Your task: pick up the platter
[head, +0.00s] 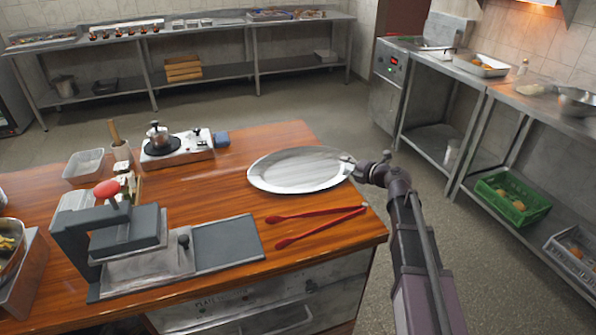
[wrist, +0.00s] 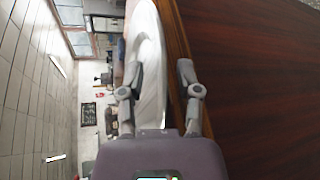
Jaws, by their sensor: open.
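The platter (head: 300,170) is a white-grey oval dish lying on the wooden counter, near its right edge. My gripper (head: 352,162) is at the platter's right rim in the head view, with my arm reaching in from the lower right. In the wrist view the platter (wrist: 150,65) appears edge-on between the two fingers of my gripper (wrist: 158,68). The fingers are apart, one on either side of the rim. Whether either finger touches the platter cannot be told.
Red tongs (head: 315,227) lie on the counter (head: 225,190) in front of the platter. A press with a grey plate (head: 228,243) stands at the left front. A small burner (head: 178,150) and a blue block (head: 221,139) stand behind. Open floor lies right of the counter.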

